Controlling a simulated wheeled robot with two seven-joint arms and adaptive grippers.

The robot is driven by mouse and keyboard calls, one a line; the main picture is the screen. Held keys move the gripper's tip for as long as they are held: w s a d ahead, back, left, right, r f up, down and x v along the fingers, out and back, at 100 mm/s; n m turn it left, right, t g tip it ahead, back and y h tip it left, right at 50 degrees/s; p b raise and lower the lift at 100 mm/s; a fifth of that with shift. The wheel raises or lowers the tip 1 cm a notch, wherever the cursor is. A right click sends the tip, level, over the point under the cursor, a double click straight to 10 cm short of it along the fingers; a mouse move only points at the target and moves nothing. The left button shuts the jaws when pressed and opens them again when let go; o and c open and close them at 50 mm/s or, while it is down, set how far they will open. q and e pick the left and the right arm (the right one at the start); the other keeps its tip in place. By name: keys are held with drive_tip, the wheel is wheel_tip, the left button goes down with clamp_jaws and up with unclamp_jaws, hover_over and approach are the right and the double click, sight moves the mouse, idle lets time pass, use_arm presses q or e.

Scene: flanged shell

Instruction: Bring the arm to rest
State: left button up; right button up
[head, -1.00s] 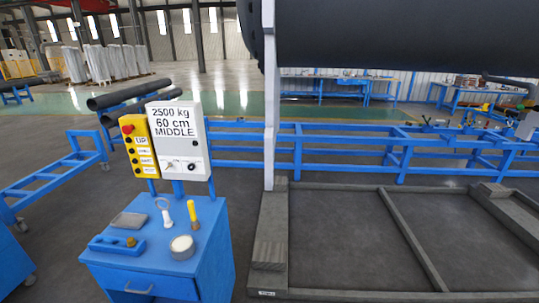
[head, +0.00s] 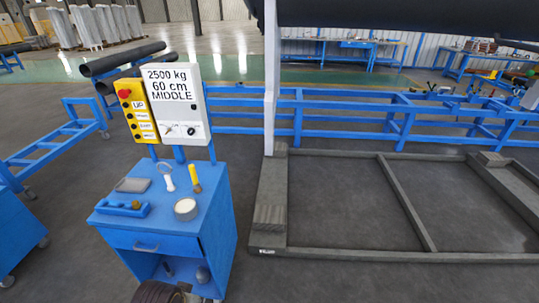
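Neither of my grippers shows clearly in the head view. A large dark cylindrical shell (head: 400,12) crosses the top right, mostly cut off by the frame. A pale upright post (head: 271,80) stands at its left end. A yellow push-button box (head: 138,112) with a red button is fixed beside a white panel (head: 178,104) reading "2500 kg 60 cm MIDDLE". Both are above a blue cabinet (head: 180,242).
On the cabinet top lie a blue tool (head: 122,208), a grey pad (head: 132,185), a ring-ended tool (head: 167,177), a yellow-handled tool (head: 194,178) and a round tin (head: 186,209). A grey floor frame (head: 270,205) lies right. A dark rounded shape at the bottom edge is unclear.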

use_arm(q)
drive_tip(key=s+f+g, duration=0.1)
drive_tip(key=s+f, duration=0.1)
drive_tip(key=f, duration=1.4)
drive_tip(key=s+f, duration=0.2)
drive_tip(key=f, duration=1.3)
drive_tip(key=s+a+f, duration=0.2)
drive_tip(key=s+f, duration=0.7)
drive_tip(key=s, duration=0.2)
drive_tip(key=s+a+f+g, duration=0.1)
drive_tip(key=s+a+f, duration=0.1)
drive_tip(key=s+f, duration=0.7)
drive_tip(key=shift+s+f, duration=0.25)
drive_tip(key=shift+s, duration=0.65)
